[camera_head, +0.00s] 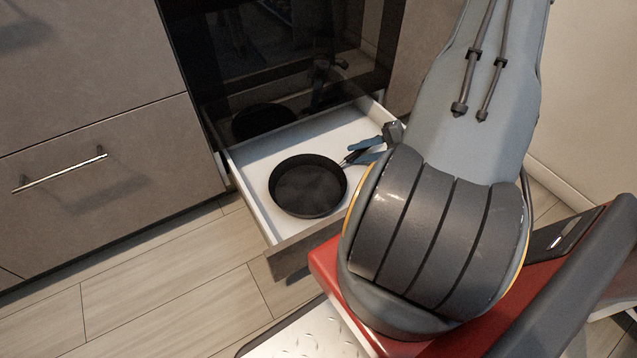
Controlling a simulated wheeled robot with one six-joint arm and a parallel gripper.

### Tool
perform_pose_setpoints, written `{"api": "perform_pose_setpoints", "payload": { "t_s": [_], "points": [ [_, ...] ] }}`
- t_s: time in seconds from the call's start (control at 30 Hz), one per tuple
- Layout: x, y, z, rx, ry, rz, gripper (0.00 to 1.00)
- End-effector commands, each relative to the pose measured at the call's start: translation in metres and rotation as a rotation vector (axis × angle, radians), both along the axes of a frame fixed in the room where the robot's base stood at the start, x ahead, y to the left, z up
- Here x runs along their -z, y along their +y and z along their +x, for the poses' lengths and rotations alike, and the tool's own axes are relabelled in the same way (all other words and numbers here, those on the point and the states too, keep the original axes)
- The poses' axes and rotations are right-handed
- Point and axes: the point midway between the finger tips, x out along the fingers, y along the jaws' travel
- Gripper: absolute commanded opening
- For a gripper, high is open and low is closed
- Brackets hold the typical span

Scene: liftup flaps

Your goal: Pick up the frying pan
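A round black frying pan (308,187) lies in the open white drawer (262,161) under the oven. Its opening faces up and its handle side points to the upper right. My gripper (352,155) is inside the drawer at that handle side, just right of the pan's rim. Its blue-grey fingers show a narrow gap, and the handle seems to run in between or beside them. My own arm hides most of the handle and part of the gripper. I cannot tell if the fingers touch the handle.
The dark oven door (280,70) rises behind the drawer and mirrors the pan. A closed grey cabinet with a metal bar handle (60,170) stands to the left. A pale wall (590,90) is at the right. The wood floor (150,285) at the front left is clear.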

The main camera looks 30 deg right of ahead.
Motion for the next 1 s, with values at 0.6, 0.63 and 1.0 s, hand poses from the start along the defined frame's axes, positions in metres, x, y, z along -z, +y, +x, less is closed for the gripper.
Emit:
{"api": "perform_pose_setpoints", "payload": {
  "t_s": [0.6, 0.63, 1.0],
  "points": [
    [0.0056, 0.0063, 0.0075, -0.001, -0.001, -0.001, 0.00],
    [0.0057, 0.0063, 0.0075, -0.001, -0.001, -0.001, 0.00],
    [0.0057, 0.0062, 0.0075, -0.001, -0.001, -0.001, 0.00]
  ]
}}
